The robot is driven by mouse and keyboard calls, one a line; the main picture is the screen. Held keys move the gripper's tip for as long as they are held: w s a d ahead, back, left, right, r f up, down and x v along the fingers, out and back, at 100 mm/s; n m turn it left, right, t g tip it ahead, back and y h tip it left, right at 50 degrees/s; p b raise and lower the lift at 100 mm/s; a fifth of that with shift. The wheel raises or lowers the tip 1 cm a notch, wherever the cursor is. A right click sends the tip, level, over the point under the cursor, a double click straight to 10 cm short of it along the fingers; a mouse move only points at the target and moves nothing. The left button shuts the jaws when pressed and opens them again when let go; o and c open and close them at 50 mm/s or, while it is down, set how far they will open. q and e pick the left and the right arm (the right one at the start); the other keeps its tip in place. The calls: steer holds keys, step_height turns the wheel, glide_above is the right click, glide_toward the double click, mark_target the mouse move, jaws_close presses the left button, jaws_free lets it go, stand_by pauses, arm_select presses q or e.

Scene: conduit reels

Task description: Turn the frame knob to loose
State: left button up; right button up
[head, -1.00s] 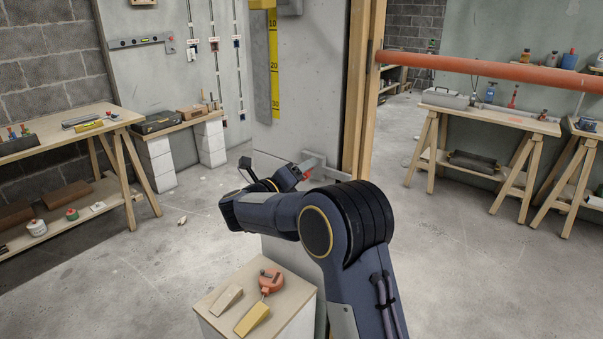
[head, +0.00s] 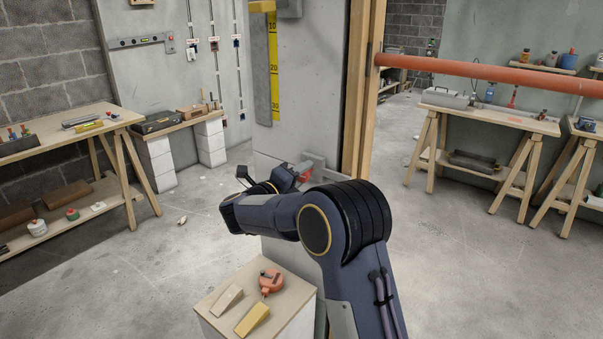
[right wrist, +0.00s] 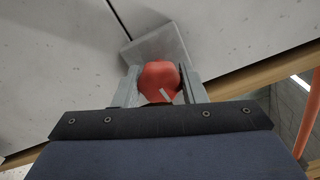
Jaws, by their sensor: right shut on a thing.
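The frame knob (right wrist: 160,80) is red with a pale pointer mark, and in the right wrist view it sits between the two fingers of my right gripper (right wrist: 160,92). The fingers are shut on it from both sides. Behind the knob is a grey block (right wrist: 157,46) on the pale panel. Any loose or tight markings cannot be read. My left gripper is not in view.
A low stand (head: 290,311) in front holds an orange tape-like tool (head: 270,279) and wedges (head: 252,319). A wooden post (head: 360,95) and an orange pipe (head: 480,70) are right of the panel. Workbenches stand left and right; the floor between is mostly clear.

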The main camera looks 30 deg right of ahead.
steer(key=n+p, duration=0.1)
steer(key=n, duration=0.2)
steer(key=shift+r, duration=0.1)
steer(key=n+p, duration=0.2)
steer(key=n, duration=0.1)
steer(key=shift+n, duration=0.3)
steer(key=n+p, duration=0.2)
steer(key=n, duration=0.1)
steer(key=shift+n, duration=0.4)
steer(key=n+p, duration=0.3)
steer(key=shift+n, duration=0.4)
steer(key=n+p, duration=0.4)
steer(key=n, duration=0.1)
steer(key=shift+n+t, duration=0.3)
steer(key=n+p, duration=0.2)
steer(key=n, duration=0.2)
steer(key=shift+p, duration=0.35)
steer(key=shift+n+p, duration=0.5)
steer(key=shift+n, duration=0.3)
steer(key=shift+f, duration=0.2)
